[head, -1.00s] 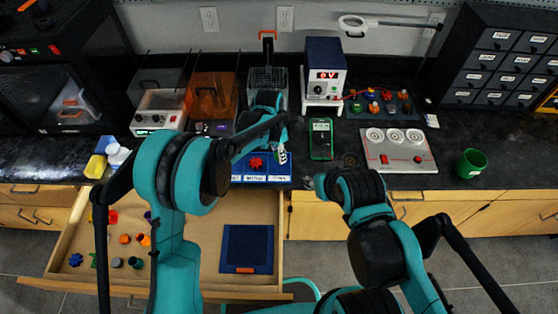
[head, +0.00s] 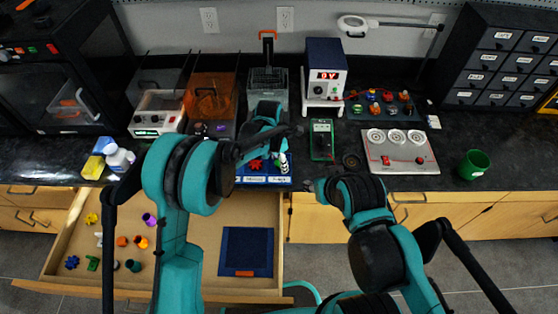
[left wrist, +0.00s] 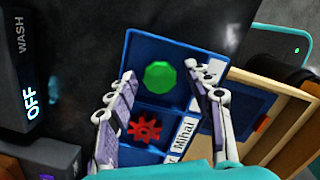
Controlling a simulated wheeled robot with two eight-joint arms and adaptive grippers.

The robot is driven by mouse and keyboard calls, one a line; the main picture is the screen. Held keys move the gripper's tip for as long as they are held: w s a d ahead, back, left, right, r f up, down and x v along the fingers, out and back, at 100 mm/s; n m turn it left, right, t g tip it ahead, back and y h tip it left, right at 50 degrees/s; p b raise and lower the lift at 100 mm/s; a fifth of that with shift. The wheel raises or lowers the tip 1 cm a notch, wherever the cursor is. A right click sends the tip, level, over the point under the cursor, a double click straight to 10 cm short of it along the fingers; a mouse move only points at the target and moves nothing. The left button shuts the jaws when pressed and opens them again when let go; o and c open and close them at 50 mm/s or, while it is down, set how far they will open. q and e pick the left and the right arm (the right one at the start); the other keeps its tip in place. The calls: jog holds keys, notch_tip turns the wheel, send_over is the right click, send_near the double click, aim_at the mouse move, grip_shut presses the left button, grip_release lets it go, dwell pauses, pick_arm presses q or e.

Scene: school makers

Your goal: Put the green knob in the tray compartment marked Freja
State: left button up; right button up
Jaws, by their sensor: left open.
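The green knob (left wrist: 159,77) lies in a compartment of the blue tray (left wrist: 132,62) in the left wrist view. My left gripper (left wrist: 160,72) is open, with one finger on each side of the knob. A red gear (left wrist: 145,128) lies in the adjoining compartment, beside a label reading Mihai (left wrist: 183,132). A finger hides the label by the knob's compartment. In the head view the tray (head: 262,181) sits at the counter's front edge; my left gripper (head: 272,156) is over its right part and hides the knob. My right gripper (head: 316,187) is near the counter edge, its jaws unclear.
A green multimeter (head: 321,140) stands right of the tray, with a control box (head: 398,152) and green cup (head: 473,164) further right. A spray bottle (head: 118,157) stands left.

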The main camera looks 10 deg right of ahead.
aim_at(275, 164)
pick_arm(q)
jog(key=shift+r, duration=0.1)
jog(key=shift+r, duration=0.3)
notch_tip(275, 164, up, 12)
jog(key=a+p, duration=0.1)
jog(key=p, duration=0.2)
jog(key=shift+s+a+f+p, duration=0.2)
jog(key=shift+f+p, duration=0.05)
jog(key=shift+p, duration=0.15)
